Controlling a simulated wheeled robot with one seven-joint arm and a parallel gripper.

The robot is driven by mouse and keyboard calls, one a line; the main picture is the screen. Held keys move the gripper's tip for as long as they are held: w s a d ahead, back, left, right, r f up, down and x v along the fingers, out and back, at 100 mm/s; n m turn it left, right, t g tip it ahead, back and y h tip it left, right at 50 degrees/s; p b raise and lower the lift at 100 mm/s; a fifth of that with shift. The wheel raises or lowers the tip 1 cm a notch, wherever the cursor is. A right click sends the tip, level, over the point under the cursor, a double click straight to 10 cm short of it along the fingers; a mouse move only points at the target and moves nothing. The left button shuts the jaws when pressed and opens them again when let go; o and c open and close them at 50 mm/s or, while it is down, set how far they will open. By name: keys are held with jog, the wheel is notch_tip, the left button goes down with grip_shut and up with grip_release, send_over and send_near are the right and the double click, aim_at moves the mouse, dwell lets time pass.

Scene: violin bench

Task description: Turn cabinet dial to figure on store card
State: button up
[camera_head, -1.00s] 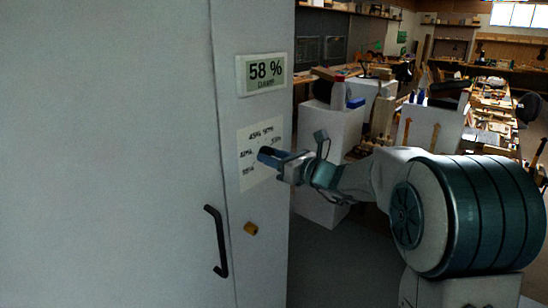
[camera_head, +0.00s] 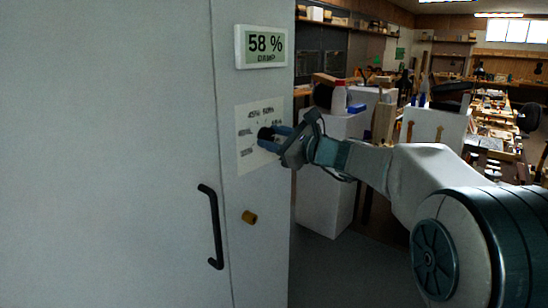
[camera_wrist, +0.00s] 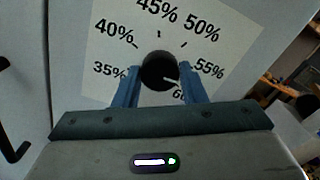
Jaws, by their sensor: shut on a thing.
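The cabinet dial (camera_wrist: 158,66) is a round black knob with a white pointer line. It sits on a white scale plate (camera_wrist: 105,22) marked 35% to 60%; the 60% mark is partly hidden. The pointer aims right and slightly down, about between 55% and 60%. My gripper (camera_wrist: 159,74) has its two blue fingers on either side of the knob and is shut on it. In the head view my gripper (camera_head: 268,135) reaches the plate from the right and covers part of it. A display (camera_head: 263,46) above reads 58 %. I see no store card.
The pale cabinet door (camera_head: 110,150) has a black bar handle (camera_head: 213,227) left of and below the dial. A small yellow-brown knob (camera_head: 249,217) sticks out below the plate. White stands (camera_head: 325,185) and cluttered benches lie to the right, behind my arm.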

jog(key=n+b, duration=0.3)
jog(key=b, duration=0.2)
jog(key=shift+f+n, duration=0.4)
jog(key=n+b, duration=0.3)
jog(key=b, duration=0.1)
jog(key=shift+n+b, duration=0.3)
jog(key=n+b, duration=0.5)
jog(key=shift+r, duration=0.35)
jog(key=o, duration=1)
